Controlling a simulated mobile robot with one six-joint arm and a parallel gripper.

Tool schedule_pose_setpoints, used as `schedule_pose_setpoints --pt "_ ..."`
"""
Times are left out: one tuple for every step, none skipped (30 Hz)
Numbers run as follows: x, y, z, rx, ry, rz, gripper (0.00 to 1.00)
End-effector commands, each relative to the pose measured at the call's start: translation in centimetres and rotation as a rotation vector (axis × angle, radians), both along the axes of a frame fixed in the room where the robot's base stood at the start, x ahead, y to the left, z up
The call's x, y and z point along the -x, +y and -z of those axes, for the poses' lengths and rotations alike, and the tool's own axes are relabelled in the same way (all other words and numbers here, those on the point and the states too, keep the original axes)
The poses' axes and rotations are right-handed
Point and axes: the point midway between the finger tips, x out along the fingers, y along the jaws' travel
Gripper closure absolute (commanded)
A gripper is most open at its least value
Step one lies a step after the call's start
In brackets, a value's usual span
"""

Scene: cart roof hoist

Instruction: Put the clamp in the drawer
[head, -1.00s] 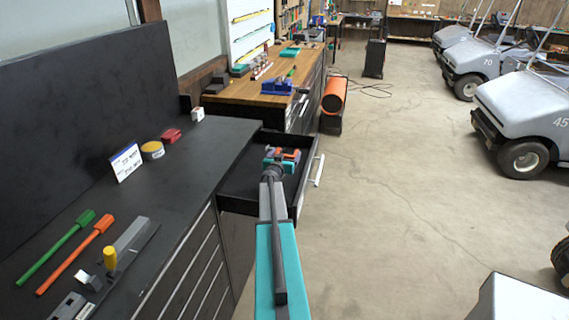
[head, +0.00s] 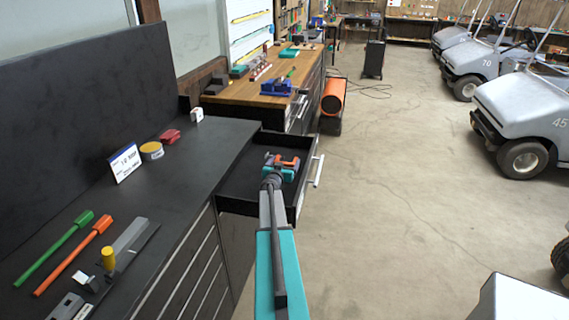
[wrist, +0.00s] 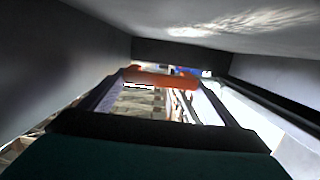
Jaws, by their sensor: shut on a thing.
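The open drawer (head: 240,184) is black and pulled out from the end of the dark bench, with a pale handle (head: 318,170) on its front. My gripper (head: 282,164) is over the drawer's opening in the head view. It is shut on the orange clamp (head: 290,161), of which only a small part shows. In the wrist view the clamp (wrist: 160,80) shows as an orange bar across the fingertips of my gripper (wrist: 160,92). I cannot tell whether the clamp touches the drawer floor; my arm and gripper hide the space below.
The dark bench top (head: 190,185) at left holds a white sign (head: 125,163), a yellow-topped tin (head: 151,150), a red object (head: 170,136) and several tools. A wooden workbench (head: 245,92) stands beyond the drawer. The floor (head: 400,200) at right is clear up to the carts (head: 520,115).

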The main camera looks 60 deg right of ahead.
Motion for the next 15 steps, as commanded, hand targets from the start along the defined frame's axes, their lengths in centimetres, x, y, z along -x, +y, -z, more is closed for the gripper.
schedule_pose_setpoints --pt "-0.01 -0.01 0.08 0.001 0.000 0.000 0.49" --pt "-0.01 -0.01 0.13 0.001 0.000 0.000 0.49" --pt "-0.02 -0.01 0.22 0.001 0.000 0.000 0.49" --pt "-0.02 0.00 0.26 0.001 0.000 0.000 0.49" --pt "-0.03 0.00 0.33 0.001 0.000 0.000 0.49" --pt "-0.03 0.00 0.41 0.001 0.000 0.000 0.49" --pt "-0.04 0.00 0.46 0.001 0.000 0.000 0.49" --pt "-0.04 0.00 0.52 0.001 0.000 0.000 0.49" --pt "-0.05 0.00 0.59 0.001 0.000 0.000 0.49" --pt "-0.05 0.00 0.65 0.001 0.000 0.000 0.49" --pt "-0.06 0.01 0.71 0.001 0.000 0.000 0.49" --pt "-0.06 0.02 0.79 0.001 0.000 0.000 0.49" --pt "-0.06 0.02 0.86 0.001 0.000 0.000 0.49" --pt "-0.07 0.02 0.94 0.001 0.001 0.000 0.49" --pt "-0.06 0.04 1.04 0.000 0.001 0.000 0.49"
